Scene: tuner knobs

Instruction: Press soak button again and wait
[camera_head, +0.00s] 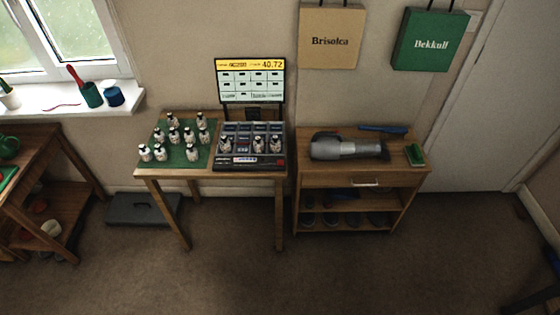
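A dark console (222,161) with several compartments sits on the right half of a small wooden table (160,173). Its front edge carries a small lit panel (244,160) and a red spot (280,162) at the right end. I cannot read which of these is the soak button. Several small white bottles with dark tops stand in the console, such as one bottle (259,144). A screen (250,80) behind it has a yellow top bar reading 40.72 and rows of pale boxes. Neither of my grippers is in view.
More bottles (194,152) stand on a green mat (174,160) left of the console. A wooden cabinet (365,178) to the right bears a grey cylindrical device (345,147) and a green brush (415,155). A dark case (140,208) lies beside the table. The floor in front is clear.

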